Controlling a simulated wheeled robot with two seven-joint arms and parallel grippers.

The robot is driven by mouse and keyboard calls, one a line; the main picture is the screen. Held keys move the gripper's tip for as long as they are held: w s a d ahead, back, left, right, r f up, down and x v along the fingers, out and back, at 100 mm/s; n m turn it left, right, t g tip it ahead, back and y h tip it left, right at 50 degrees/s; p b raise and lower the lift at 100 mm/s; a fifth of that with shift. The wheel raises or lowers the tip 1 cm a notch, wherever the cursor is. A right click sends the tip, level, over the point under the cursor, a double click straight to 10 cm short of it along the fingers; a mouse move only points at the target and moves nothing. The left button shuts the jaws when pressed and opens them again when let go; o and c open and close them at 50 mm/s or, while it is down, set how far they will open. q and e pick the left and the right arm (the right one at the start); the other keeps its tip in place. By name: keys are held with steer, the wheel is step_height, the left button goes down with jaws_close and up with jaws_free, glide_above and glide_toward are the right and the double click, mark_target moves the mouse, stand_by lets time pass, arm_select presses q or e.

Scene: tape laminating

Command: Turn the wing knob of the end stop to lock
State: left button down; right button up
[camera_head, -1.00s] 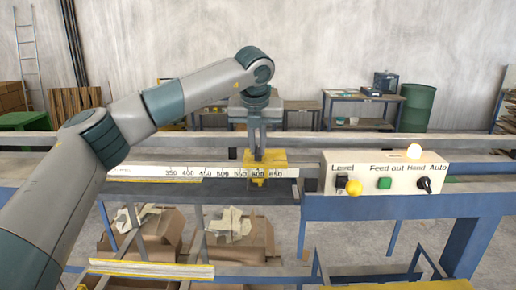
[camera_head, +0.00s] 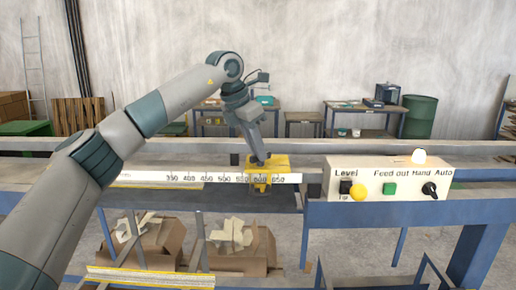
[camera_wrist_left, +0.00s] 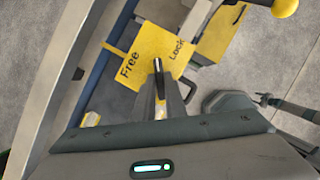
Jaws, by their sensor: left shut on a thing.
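The end stop is a yellow block (camera_head: 283,163) on the rail behind the white ruler, near the 600 mark. In the left wrist view its yellow plate (camera_wrist_left: 143,45) carries the words "Free" and "Lock". The wing knob (camera_wrist_left: 157,66) shows as a small dark piece at the fingertips, mostly hidden by them. My left gripper (camera_head: 258,161) comes down on the end stop from above, tilted, with its wrist leaning to the upper left. It is shut on the wing knob. My right gripper is in neither view.
A white control box (camera_head: 388,180) with a yellow knob, a green button and a black switch stands right of the end stop. The ruler (camera_head: 220,177) runs along the rail's front. Cardboard boxes (camera_head: 150,247) sit below.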

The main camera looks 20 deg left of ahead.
arm_select(q)
steer(key=m+p, duration=0.2)
steer(key=m, duration=0.1)
steer(key=m+g+h+p, duration=0.1)
steer(key=shift+w+a+r+m, duration=0.15)
steer(key=shift+w+r+m, duration=0.05)
steer(key=shift+r+m, duration=0.1)
steer(key=shift+w+f+m+g+h+p, duration=0.15)
steer(key=shift+m+g+h+p, duration=0.15)
steer(key=shift+m+g+p, duration=0.75)
steer(key=shift+m+t, duration=0.35)
steer(key=shift+m, duration=0.1)
steer(key=c, duration=1.8)
jaws_free()
steer(key=shift+f, duration=0.1)
steer(key=shift+a, duration=0.1)
